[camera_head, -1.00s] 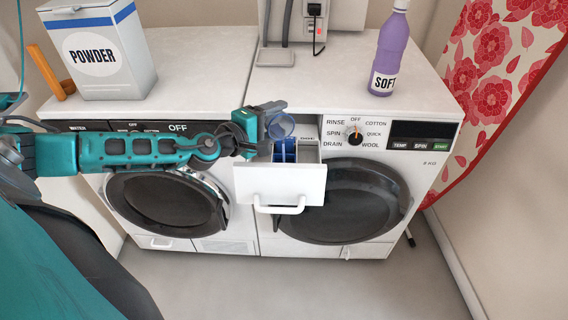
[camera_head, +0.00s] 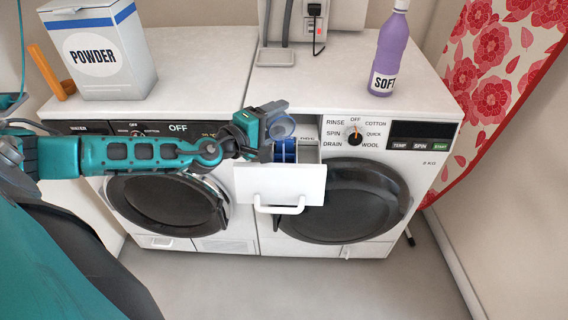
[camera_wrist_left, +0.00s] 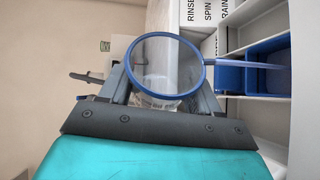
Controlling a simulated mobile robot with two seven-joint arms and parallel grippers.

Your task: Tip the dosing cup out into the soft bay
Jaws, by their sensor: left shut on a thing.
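The dosing cup (camera_head: 282,127) is clear with a blue rim. My left gripper (camera_head: 266,119) is shut on it, above the open drawer (camera_head: 289,184) of the right machine. In the left wrist view the cup (camera_wrist_left: 168,96) sits between the fingers, its round mouth facing the camera. The cup is tipped. A thin lavender-blue streak (camera_wrist_left: 238,65) runs from its rim to the drawer's blue compartments (camera_wrist_left: 262,80), and looks like liquid pouring. I cannot tell which compartment it enters. The cup and gripper partly hide the drawer's back. My right gripper is not in view.
A purple SOFT bottle (camera_head: 389,55) stands on the right machine. A POWDER box (camera_head: 100,50) and an orange object (camera_head: 52,75) stand on the left machine. The control dial (camera_head: 355,138) is right of the drawer.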

